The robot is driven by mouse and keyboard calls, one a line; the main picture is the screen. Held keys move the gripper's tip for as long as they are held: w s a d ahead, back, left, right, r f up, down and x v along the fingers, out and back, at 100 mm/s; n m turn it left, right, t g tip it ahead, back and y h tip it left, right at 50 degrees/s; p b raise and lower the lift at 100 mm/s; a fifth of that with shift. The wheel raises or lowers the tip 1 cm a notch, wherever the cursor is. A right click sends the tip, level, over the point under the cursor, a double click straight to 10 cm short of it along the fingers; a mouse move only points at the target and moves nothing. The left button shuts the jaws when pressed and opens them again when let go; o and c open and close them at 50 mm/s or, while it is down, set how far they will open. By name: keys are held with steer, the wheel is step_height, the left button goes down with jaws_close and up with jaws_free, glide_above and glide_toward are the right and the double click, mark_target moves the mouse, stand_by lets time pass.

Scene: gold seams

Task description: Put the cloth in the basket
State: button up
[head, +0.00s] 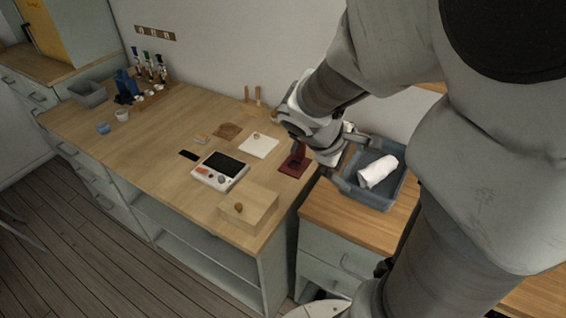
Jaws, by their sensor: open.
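The white cloth (378,170) is a bunched, rolled shape. It shows within the outline of the blue-grey basket (378,202), right of the basket's middle, and seems to lie inside it. The basket stands on the wooden top of a lower cabinet at the right. My gripper (360,163) is at the basket's left side, with its fingers spread open. The cloth is just right of the fingers; I cannot tell whether they touch it. My arm covers part of the basket's back left side.
The long wooden counter (150,142) at the left holds a white device with a dark screen (220,171), a wooden block (248,208), a white square (259,145), a dark red stand (295,162) and a grey bin (88,93). Some cabinet top (335,213) is clear before the basket.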

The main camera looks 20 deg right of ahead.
steer(key=s+a+r+m+t+y, duration=0.2)
steer(key=s+a+r+m+y, duration=0.1)
steer(key=a, duration=0.5)
steer(key=s+a+r+m+t+y, duration=0.2)
steer(key=s+a+r+m+y, duration=0.1)
steer(key=a+r, duration=0.4)
steer(key=shift+s+a+m+y, duration=0.4)
steer(key=shift+s+a+y, duration=0.1)
steer(key=shift+s+a, duration=0.4)
steer(key=shift+d, duration=0.1)
